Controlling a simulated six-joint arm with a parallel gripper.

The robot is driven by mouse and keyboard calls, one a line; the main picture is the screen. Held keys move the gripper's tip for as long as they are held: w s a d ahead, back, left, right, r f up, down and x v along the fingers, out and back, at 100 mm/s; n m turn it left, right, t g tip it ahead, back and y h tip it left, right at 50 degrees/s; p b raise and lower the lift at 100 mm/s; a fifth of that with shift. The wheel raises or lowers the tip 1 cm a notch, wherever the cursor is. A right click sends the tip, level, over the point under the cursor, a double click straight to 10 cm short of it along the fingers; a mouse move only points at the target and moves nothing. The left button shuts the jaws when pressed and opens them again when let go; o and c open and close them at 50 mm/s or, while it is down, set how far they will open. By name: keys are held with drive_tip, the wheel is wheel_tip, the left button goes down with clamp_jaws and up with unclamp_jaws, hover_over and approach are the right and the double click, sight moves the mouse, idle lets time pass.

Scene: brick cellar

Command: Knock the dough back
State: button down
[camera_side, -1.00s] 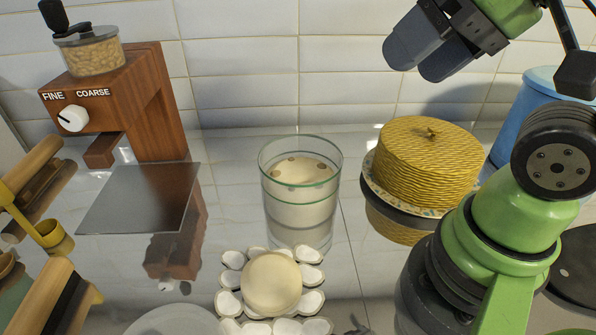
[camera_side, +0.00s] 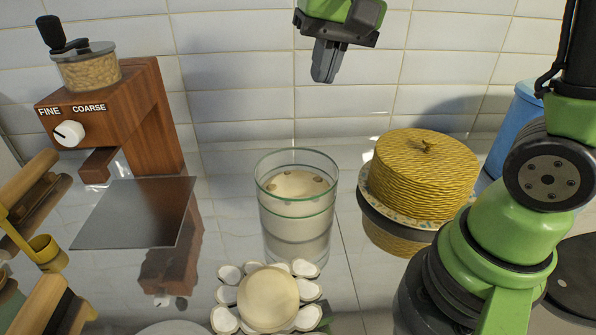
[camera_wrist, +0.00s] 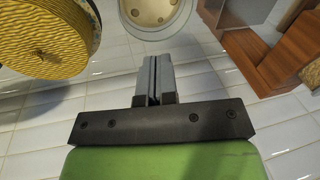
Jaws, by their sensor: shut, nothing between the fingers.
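The dough (camera_side: 297,207) is pale cream and sits in a clear glass jar (camera_side: 297,160) in the middle of the counter. Its top lies below the jar's rim and has several brown spots. In the wrist view the dough (camera_wrist: 150,10) shows at the top, cut off by the frame edge. My gripper (camera_side: 323,78) points down above the jar and slightly to its right, with a clear gap over the rim. The two grey fingers are together with nothing held; they also show in the wrist view (camera_wrist: 155,62).
A wooden grinder (camera_side: 115,110) stands at the left, by a dark metal sheet (camera_side: 135,212). A round cream thing ringed by white petals (camera_side: 268,298) lies in front. A blue container (camera_side: 515,125) is back right.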

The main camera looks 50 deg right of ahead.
sight(298, 182)
drive_tip(key=w+d+f+m+g, duration=0.1)
drive_tip(key=w+f+g, duration=0.1)
drive_tip(key=w+f, duration=0.3)
drive_tip(key=shift+w+d+f+m+g, duration=0.25)
drive_tip(key=shift+d+f+m+g, duration=0.15)
drive_tip(key=shift+f, duration=0.5)
drive_tip(key=f, duration=0.9)
drive_tip(key=a+f, duration=0.1)
drive_tip(key=f, duration=0.4)
drive_tip(key=shift+s, duration=0.2)
drive_tip(key=shift+f, duration=2.3)
